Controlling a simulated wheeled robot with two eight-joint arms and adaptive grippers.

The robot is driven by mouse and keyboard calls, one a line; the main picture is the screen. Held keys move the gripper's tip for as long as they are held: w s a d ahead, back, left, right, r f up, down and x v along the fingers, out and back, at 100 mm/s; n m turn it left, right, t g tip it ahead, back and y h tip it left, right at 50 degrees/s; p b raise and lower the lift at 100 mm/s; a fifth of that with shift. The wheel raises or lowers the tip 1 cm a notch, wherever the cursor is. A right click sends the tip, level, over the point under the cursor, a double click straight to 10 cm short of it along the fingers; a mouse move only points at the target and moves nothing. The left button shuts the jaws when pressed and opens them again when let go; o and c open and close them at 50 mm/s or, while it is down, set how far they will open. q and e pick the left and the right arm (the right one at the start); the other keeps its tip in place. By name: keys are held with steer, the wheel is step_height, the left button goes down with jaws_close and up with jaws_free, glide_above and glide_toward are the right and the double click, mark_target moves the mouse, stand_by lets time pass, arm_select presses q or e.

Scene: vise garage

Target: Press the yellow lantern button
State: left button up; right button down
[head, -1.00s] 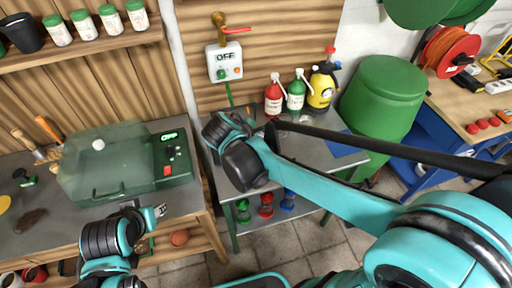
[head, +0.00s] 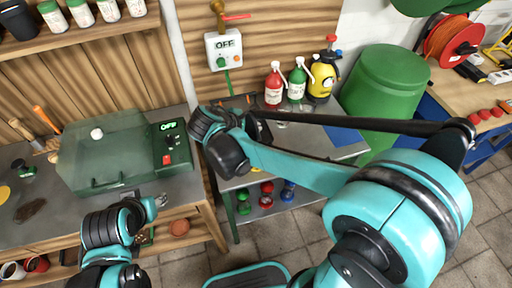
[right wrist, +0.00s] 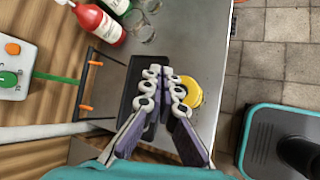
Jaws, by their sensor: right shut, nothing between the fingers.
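A round yellow object (right wrist: 187,95), likely the top of the yellow lantern, stands on the grey table in the right wrist view. My right gripper (right wrist: 161,74) is shut and empty, and its fingers overlap part of the yellow object. I cannot tell whether they touch it, and I cannot make out a button. In the head view my right arm hides that part of the table. My left gripper (head: 157,203) is in front of the workbench at left, away from the lantern; its finger gap is too small to read.
Red (head: 273,87), green (head: 296,88) and yellow (head: 322,80) bottles stand at the table's back. Glasses (right wrist: 143,25) and a dark tray (right wrist: 135,80) are near my right gripper. Green, red and blue lanterns (head: 266,197) sit on the lower shelf. A green barrel (head: 388,95) stands right.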

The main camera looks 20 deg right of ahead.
arm_select(q)
steer(key=shift+f+b, duration=2.05)
steer(key=shift+f, duration=0.35)
arm_select(e)
steer(key=shift+f, duration=3.05)
arm_select(q)
steer(key=shift+f+b, duration=0.3)
arm_select(e)
steer(key=shift+f, duration=0.4)
arm_select(q)
steer(key=shift+f+b, duration=0.3)
steer(key=shift+f, duration=0.05)
arm_select(e)
steer(key=shift+f, duration=0.45)
arm_select(q)
steer(key=shift+r, duration=0.2)
arm_select(e)
steer(key=shift+r, duration=0.2)
arm_select(q)
steer(key=shift+r+p, duration=0.6)
steer(key=shift+p, duration=0.15)
arm_select(e)
steer(key=shift+r, duration=0.7)
steer(key=shift+r, duration=0.1)
step_height(320, 180, up, 5)
steer(key=p, duration=0.4)
arm_select(q)
step_height(320, 180, up, 4)
steer(key=shift+r, duration=0.1)
